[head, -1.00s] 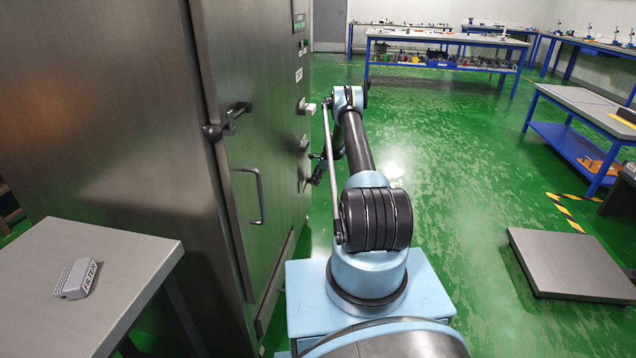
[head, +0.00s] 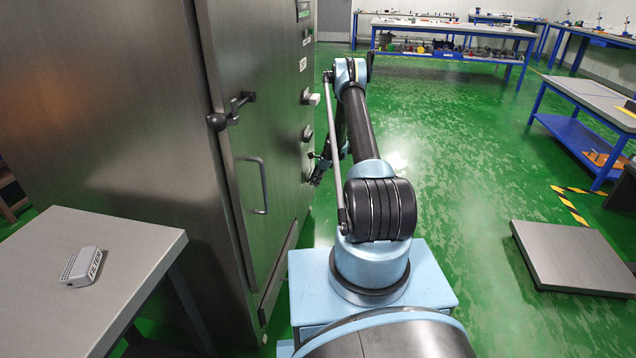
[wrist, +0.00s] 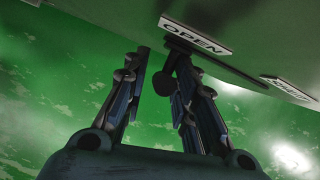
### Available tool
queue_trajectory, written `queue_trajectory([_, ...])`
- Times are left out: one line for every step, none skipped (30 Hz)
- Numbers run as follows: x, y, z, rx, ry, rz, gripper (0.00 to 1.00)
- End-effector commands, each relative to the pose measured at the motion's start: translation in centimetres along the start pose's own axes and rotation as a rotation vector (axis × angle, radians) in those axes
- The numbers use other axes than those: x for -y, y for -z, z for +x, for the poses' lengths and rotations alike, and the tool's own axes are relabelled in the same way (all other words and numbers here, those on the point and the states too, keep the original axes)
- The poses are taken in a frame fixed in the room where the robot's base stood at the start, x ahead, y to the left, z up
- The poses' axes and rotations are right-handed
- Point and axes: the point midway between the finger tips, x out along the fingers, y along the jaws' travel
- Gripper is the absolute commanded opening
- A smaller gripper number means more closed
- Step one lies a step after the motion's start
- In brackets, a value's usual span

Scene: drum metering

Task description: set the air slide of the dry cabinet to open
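The dry cabinet (head: 110,110) is the large steel unit at the left in the head view. In the wrist view its face runs along the top, with an OPEN label (wrist: 194,36) and a second label (wrist: 290,90) farther right, too blurred to read. A dark knob (wrist: 164,82) on a stem hangs just below the OPEN label, beside a dark slot (wrist: 225,65). My gripper (wrist: 160,68) has its two fingers apart, with the knob between their tips; contact cannot be made out. In the head view my gripper (head: 318,172) is small beside the cabinet front.
A door handle (head: 256,187) and a latch lever (head: 230,110) stick out of the cabinet front. A side table (head: 110,245) with a FILTER box (head: 84,267) stands at left. A low platform (head: 575,258) lies at right. Green floor between is clear.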

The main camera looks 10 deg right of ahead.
Motion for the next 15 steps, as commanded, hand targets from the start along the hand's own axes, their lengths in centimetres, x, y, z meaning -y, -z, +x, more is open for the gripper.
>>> queue_trajectory([-0.5, -0.2, 0.1, 0.001, -0.010, -0.004, 0.34])
queue_trajectory([-0.5, -0.2, 0.2, 0.001, -0.010, -0.004, 0.39])
queue_trajectory([-0.5, -0.2, 0.2, 0.001, -0.010, -0.004, 0.39])
queue_trajectory([-0.4, -0.2, 0.1, 0.001, -0.009, -0.004, 0.39])
queue_trajectory([-0.4, -0.2, 0.1, 0.001, -0.009, -0.003, 0.39])
queue_trajectory([-0.3, -0.2, 0.1, 0.001, -0.008, -0.003, 0.39])
queue_trajectory([-0.3, -0.2, 0.1, 0.001, -0.007, -0.003, 0.39])
queue_trajectory([-0.3, -0.2, 0.1, 0.001, -0.007, -0.002, 0.39])
queue_trajectory([-0.3, -0.1, 0.1, 0.001, -0.007, -0.002, 0.39])
queue_trajectory([-0.3, -0.1, 0.1, 0.001, -0.006, -0.002, 0.39])
queue_trajectory([-0.2, -0.1, 0.0, 0.001, -0.006, -0.002, 0.39])
queue_trajectory([-0.2, -0.1, -0.2, 0.001, -0.006, -0.001, 0.39])
queue_trajectory([-0.2, -0.1, -0.4, 0.001, -0.006, -0.001, 0.39])
queue_trajectory([-0.2, -0.1, -0.6, 0.001, -0.006, -0.001, 0.39])
queue_trajectory([-0.2, -0.1, -1.0, 0.001, -0.005, -0.001, 0.39])
